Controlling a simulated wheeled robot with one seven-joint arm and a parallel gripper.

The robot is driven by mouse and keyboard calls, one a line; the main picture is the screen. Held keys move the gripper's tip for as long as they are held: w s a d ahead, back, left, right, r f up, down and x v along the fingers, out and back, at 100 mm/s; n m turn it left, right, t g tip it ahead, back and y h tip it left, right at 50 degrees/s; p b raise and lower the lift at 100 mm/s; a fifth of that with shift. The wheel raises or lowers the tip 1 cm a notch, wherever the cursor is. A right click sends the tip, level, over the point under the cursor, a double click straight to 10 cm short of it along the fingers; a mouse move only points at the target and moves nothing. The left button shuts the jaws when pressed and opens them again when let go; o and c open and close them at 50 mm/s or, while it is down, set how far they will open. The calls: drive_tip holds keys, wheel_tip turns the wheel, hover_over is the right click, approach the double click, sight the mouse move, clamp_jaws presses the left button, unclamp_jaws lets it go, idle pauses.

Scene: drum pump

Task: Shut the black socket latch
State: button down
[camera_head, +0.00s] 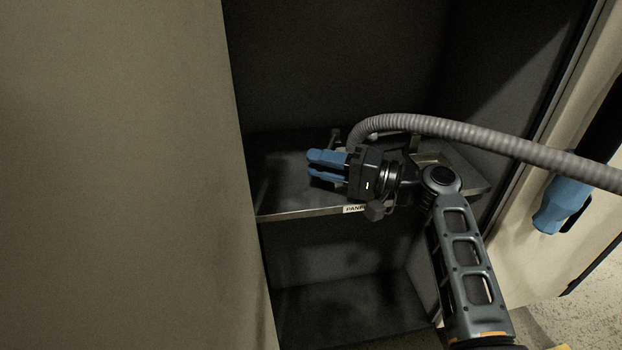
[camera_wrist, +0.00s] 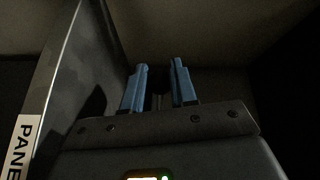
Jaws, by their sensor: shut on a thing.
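My gripper (camera_head: 328,165) has blue fingers and reaches over a metal shelf inside the cabinet, pointing left. In the wrist view, its fingers (camera_wrist: 160,88) stand a little apart, with a small dark part (camera_wrist: 158,101) between them. The gripper is shut on this part. The picture is too dark to tell whether it is the black socket latch. I cannot make out the latch or its socket for certain in either view; my gripper hides much of the shelf behind it.
The metal shelf (camera_head: 290,211) has a front edge with a white label (camera_head: 355,209), also in the wrist view (camera_wrist: 20,148). A grey ribbed hose (camera_head: 480,137) arches behind my gripper and out to the right. A cabinet door with a blue handle (camera_head: 562,204) stands open at right.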

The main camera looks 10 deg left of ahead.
drive_tip(key=shift+w+d+f+n+g+b, duration=0.2)
drive_tip(key=shift+d+n+g+b, duration=0.25)
drive_tip(key=shift+d+g, duration=0.2)
drive_tip(key=shift+s+d, duration=0.15)
drive_tip(key=shift+d, duration=0.15)
drive_tip(key=shift+w+d+r+b, duration=0.15)
drive_tip(key=shift+d+b, duration=0.2)
drive_tip(key=shift+d, duration=0.55)
drive_tip(key=shift+w+d+b, duration=0.15)
drive_tip(key=shift+d+b, duration=0.2)
drive_tip(key=shift+d, duration=0.55)
drive_tip(key=c, duration=0.9)
unclamp_jaws()
drive_tip(key=shift+a, duration=0.1)
drive_tip(key=shift+s+d, duration=0.2)
drive_tip(key=shift+d, duration=1.1)
drive_tip(key=shift+s+d, duration=0.25)
drive_tip(key=shift+d, duration=1.05)
drive_tip(key=shift+s+d, duration=0.2)
drive_tip(key=shift+d, duration=1.1)
